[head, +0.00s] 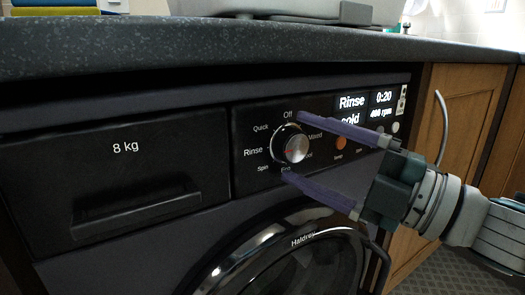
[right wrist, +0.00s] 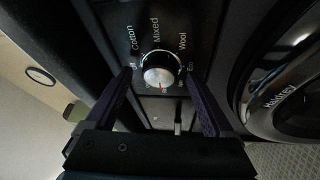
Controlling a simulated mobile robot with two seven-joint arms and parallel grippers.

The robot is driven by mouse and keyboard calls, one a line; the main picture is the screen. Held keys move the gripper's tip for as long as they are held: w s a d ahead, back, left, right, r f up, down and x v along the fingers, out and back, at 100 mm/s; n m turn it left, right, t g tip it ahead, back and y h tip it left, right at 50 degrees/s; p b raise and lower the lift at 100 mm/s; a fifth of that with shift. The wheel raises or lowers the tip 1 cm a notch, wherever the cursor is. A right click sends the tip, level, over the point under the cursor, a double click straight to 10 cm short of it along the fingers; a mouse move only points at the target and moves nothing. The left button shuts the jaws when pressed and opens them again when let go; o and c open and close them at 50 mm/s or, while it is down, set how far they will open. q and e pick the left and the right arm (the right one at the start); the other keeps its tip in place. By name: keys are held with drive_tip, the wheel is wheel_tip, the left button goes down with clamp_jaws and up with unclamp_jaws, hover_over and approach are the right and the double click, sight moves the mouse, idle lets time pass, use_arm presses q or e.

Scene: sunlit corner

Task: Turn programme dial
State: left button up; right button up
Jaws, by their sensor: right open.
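The programme dial (head: 296,149) is a round silver knob with a dark rim on the washing machine's black front panel. Its red mark points left, towards "Rinse". The display (head: 352,102) reads "Rinse", "cold", "0:20" and "400 rpm". My right gripper (head: 292,147) is open, with one purple finger above the dial and one below it. In the right wrist view the dial (right wrist: 159,75) sits between the two spread fingers (right wrist: 159,72), with a gap on each side. How far the fingertips are from the panel is hard to tell. My left gripper is not in view.
The detergent drawer (head: 125,150), marked "8 kg", is left of the dial. The round door (head: 290,262) is below it. A speckled worktop (head: 230,45) overhangs the panel. An orange button (head: 341,143) is just right of the dial, and a wooden cupboard (head: 455,85) stands at the right.

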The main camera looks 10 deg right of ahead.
drive_tip(key=p+v, duration=0.1)
drive_tip(key=v, duration=0.9)
drive_tip(key=shift+r+p, duration=0.15)
drive_tip(key=shift+p, duration=0.15)
